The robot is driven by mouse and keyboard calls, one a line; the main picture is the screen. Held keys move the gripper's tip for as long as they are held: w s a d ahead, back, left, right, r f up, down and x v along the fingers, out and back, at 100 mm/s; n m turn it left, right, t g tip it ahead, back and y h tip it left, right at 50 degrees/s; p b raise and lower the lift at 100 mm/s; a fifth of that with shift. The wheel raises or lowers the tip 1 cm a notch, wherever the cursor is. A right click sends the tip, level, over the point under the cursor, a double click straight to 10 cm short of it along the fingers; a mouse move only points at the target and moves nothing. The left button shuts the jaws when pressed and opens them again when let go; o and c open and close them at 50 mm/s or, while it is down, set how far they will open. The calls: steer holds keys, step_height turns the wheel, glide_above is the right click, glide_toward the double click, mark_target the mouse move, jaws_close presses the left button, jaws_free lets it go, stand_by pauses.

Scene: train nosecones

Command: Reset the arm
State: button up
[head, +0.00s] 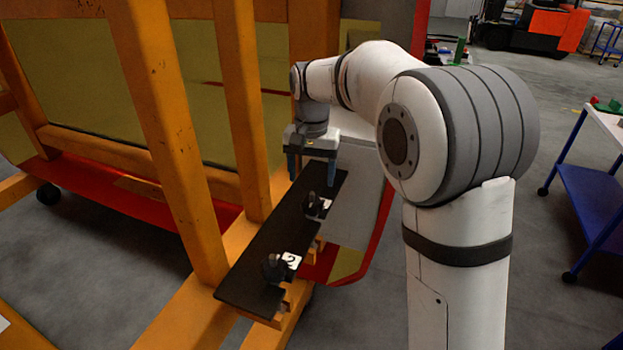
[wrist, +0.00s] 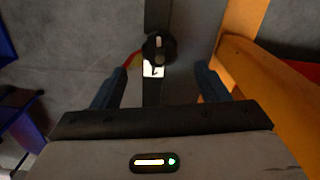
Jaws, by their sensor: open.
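My gripper (head: 312,170) is at the end of my white and grey arm, pointing down over the far part of a dark board. In the wrist view my gripper (wrist: 160,88) shows two blue fingers spread apart with nothing between them. A black clamp-like part with a white label (wrist: 157,47) lies ahead of the fingertips. In the head view this labelled part (head: 318,206) stands on the board just below and in front of the gripper, apart from it. A second black part with a white label (head: 279,266) stands nearer on the same board.
The dark board (head: 250,262) rests on an orange frame (head: 175,140) with thick posts to the left of my arm. A blue cart (head: 590,185) stands at the right. A red and black vehicle (head: 540,25) is far back. Grey floor between is clear.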

steer(key=s+d+f+n+t, duration=0.1)
steer(key=s+d, duration=0.7)
steer(key=s, duration=0.5)
steer(key=s+d+f+n+t, duration=0.1)
steer(key=s+d+t, duration=0.1)
steer(key=s+d, duration=0.7)
steer(key=s, duration=0.4)
steer(key=shift+f, duration=0.2)
steer(key=shift+c, duration=0.2)
